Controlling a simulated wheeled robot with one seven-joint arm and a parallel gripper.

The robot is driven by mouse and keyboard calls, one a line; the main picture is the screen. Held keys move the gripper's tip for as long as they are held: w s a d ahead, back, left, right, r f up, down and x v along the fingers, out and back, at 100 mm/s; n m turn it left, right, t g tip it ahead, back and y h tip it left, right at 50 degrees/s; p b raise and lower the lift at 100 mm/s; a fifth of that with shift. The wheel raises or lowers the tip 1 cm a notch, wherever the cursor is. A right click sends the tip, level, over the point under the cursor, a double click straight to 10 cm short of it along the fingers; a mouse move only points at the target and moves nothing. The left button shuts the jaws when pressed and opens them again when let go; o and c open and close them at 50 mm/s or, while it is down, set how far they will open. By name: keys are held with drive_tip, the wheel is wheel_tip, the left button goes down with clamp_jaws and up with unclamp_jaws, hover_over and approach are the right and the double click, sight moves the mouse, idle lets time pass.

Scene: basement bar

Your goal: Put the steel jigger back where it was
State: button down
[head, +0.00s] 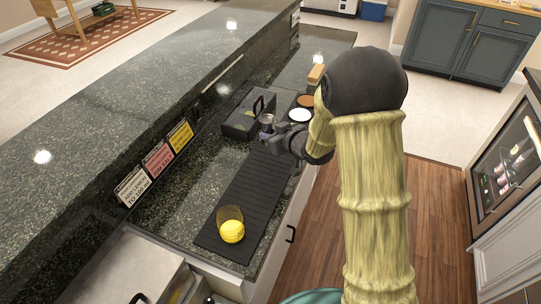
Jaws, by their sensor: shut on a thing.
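The steel jigger (267,119) is a small silvery cup shape above the far end of the black ribbed bar mat. My gripper (268,133) is shut on it and my arm reaches in from the right. The fingers and my wrist hide its lower part. I cannot tell whether its base touches anything. The black bar mat (243,197) runs along the lower counter. A glass with yellow contents (231,226) stands on the near end of the mat.
A dark box with a handle (243,121) stands just left of my gripper. Round containers with white (299,115) and brown (305,101) tops are to its right. Coloured cards (158,160) lean on the raised bar's wall. The middle of the mat is clear.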

drive_tip(key=shift+w+d+f, duration=0.1)
drive_tip(key=shift+w+f, duration=0.1)
drive_tip(key=shift+f, duration=1.65)
drive_tip(key=shift+f, duration=0.15)
drive_tip(key=shift+f, duration=1.95)
drive_tip(key=shift+f, duration=0.1)
drive_tip(key=c, duration=1.2)
unclamp_jaws()
drive_tip(key=shift+c, duration=0.2)
